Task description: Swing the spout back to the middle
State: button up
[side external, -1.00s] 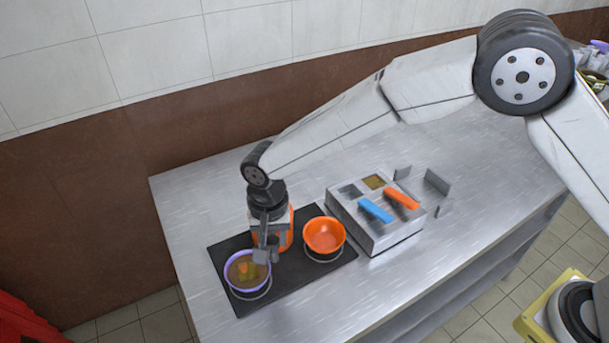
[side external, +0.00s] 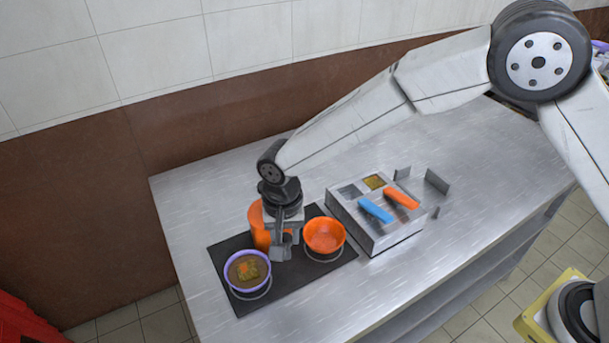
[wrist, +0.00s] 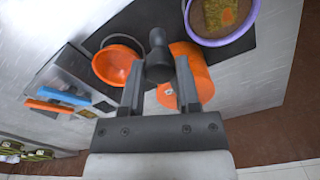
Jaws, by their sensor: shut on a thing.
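The spout (wrist: 158,66) is a dark grey piece with a rounded knob, seen between my fingers in the wrist view. It sits between the two bowls, beside the orange stockpot (side external: 257,224), which also shows in the wrist view (wrist: 196,72). My gripper (wrist: 160,82) is shut on the spout. In the side view my gripper (side external: 283,250) is in front of the pot and largely hides the spout. A purple-rimmed bowl (side external: 229,276) with brown food and an orange-green topping stands to the left. An empty orange bowl (side external: 325,235) stands to the right.
Both bowls stand on a black mat (side external: 305,272), close on either side of my gripper. A metal box (side external: 372,234) with blue and orange handles stands right of the orange bowl. The steel table (side external: 195,200) is clear at the back left.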

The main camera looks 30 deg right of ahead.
jog(key=shift+d, duration=0.3)
jog(key=shift+s+d, duration=0.1)
jog(key=shift+d, duration=0.7)
jog(key=o, duration=0.6)
jog(key=shift+o, duration=0.2)
jog(key=shift+r, duration=0.2)
notch_tip(320, 180, up, 7)
jog(key=shift+f, duration=0.2)
dwell(0.6)
dwell(0.4)
